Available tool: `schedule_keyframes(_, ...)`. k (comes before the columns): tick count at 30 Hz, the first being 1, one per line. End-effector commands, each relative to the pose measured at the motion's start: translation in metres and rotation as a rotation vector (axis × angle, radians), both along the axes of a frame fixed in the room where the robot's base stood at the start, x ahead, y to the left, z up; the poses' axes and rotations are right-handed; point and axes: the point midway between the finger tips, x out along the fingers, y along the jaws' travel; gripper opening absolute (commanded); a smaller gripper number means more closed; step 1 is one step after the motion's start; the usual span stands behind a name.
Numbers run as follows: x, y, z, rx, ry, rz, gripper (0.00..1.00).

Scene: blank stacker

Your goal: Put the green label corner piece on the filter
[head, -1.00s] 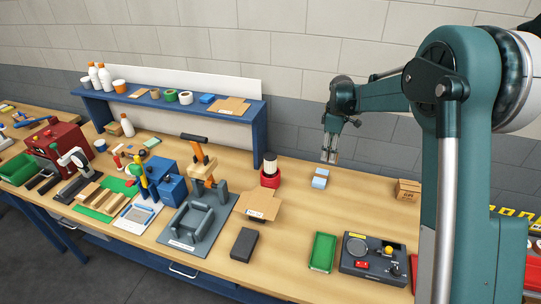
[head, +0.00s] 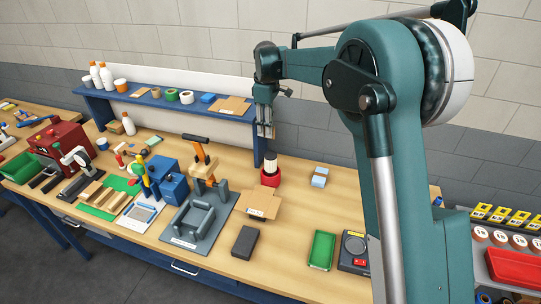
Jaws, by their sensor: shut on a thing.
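A blue shelf (head: 160,103) stands close behind and left of the filter. A green tray (head: 322,249) is at the front. Bench around the block is clear.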

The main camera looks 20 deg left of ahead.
Motion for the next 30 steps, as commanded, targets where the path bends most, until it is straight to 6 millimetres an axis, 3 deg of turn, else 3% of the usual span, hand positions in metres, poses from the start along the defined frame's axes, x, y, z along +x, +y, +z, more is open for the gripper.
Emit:
schedule_keyframes(14,0.000,0.001,-0.004,0.000,0.000,0.001,0.21)
schedule_keyframes(30,0.000,0.001,-0.061,0.000,0.000,0.001,0.21)
